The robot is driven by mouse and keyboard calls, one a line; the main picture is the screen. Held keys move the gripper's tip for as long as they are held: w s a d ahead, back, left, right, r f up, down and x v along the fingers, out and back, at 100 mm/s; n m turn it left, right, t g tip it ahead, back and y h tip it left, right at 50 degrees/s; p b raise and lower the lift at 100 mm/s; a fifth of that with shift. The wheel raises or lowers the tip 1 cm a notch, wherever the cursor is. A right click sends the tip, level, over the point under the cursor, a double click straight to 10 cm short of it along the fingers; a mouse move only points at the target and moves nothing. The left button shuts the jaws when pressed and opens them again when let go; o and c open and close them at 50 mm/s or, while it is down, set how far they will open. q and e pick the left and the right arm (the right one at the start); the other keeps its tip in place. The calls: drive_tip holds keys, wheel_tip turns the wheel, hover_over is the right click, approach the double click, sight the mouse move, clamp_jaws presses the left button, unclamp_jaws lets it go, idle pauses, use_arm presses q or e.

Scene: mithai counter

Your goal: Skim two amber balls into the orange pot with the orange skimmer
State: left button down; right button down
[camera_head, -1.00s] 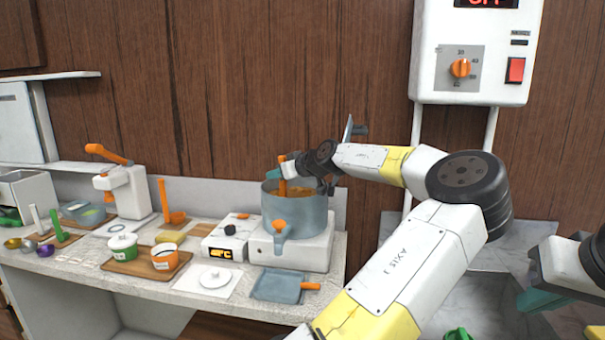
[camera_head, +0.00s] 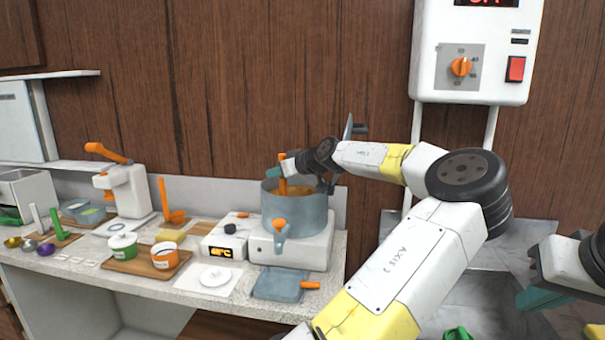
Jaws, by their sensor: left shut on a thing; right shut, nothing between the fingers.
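My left gripper (camera_head: 287,163) is shut on the upright orange handle of the orange skimmer (camera_head: 283,186), over the large grey-blue cooking pot (camera_head: 297,216). The skimmer's lower end is hidden inside that pot. Amber-orange contents show at its rim, but I cannot make out single amber balls. The small white pot with an orange band, the orange pot (camera_head: 165,261), stands open on a wooden board at the left. My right gripper (camera_head: 540,299) is shut and empty at the far right, away from the counter objects.
The cooking pot stands on a white hob (camera_head: 310,249). A green-banded pot (camera_head: 123,251) stands beside the orange pot. A white lid (camera_head: 215,276) and a grey-blue pan with an orange handle (camera_head: 279,286) lie in front. Another orange utensil (camera_head: 164,195) stands behind.

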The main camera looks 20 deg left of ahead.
use_arm(q)
wheel_tip(320, 180, up, 10)
idle(0.7)
idle(1.9)
wheel_tip(320, 180, up, 4)
idle(0.3)
idle(0.4)
